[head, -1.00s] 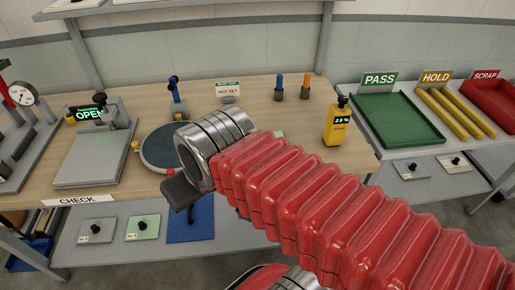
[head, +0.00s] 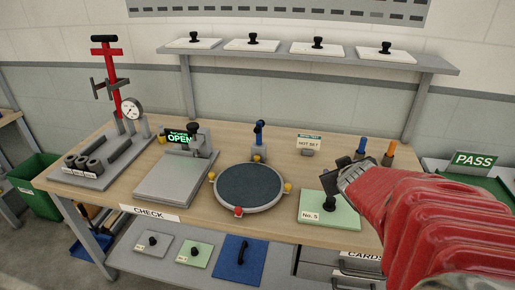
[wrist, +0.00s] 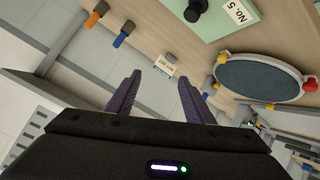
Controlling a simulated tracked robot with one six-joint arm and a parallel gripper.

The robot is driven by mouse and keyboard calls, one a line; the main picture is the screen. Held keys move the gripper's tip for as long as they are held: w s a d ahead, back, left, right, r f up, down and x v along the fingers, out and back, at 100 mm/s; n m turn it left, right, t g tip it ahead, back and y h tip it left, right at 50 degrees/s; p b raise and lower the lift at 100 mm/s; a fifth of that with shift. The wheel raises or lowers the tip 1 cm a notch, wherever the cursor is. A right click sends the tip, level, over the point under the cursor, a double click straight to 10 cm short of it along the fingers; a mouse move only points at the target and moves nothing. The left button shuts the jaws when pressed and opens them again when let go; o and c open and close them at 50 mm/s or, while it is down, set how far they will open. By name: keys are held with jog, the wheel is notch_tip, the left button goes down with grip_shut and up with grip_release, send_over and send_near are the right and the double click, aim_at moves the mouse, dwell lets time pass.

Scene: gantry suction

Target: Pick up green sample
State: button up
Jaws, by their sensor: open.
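A pale green square plate labelled No. 5 (head: 340,214) lies flat on the right part of the bench, with a dark knob (head: 329,205) on top. The plate (wrist: 222,22) and its knob (wrist: 195,10) also show at the top of the wrist view, cut by the edge. A smaller green plate (head: 194,255) with a black knob lies on the lower shelf. My gripper (head: 335,174) is by the No. 5 plate, overlapping its upper part in the head view. In the wrist view my gripper (wrist: 160,79) has its two fingers apart with nothing between them.
A round dark turntable (head: 249,188) stands left of the No. 5 plate. A grey press marked OPEN (head: 176,178) is further left. Orange and blue pegs (head: 389,153) stand behind my wrist. A shelf (head: 300,52) with several white plates hangs above.

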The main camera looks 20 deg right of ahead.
jog(key=d+f, duration=0.2)
jog(key=d, duration=0.2)
jog(key=n+t+y, duration=0.2)
jog(key=t+y, duration=0.2)
jog(key=y, duration=0.3)
send_near(332, 200)
jog(key=v, duration=0.3)
jog(key=shift+d+r, duration=0.15)
jog(key=shift+r, duration=0.05)
jog(key=shift+w, duration=0.1)
jog(key=shift+x, duration=4.3)
jog(key=shift+w+f, duration=0.1)
jog(key=shift+f, duration=0.1)
jog(key=shift+x, duration=2.45)
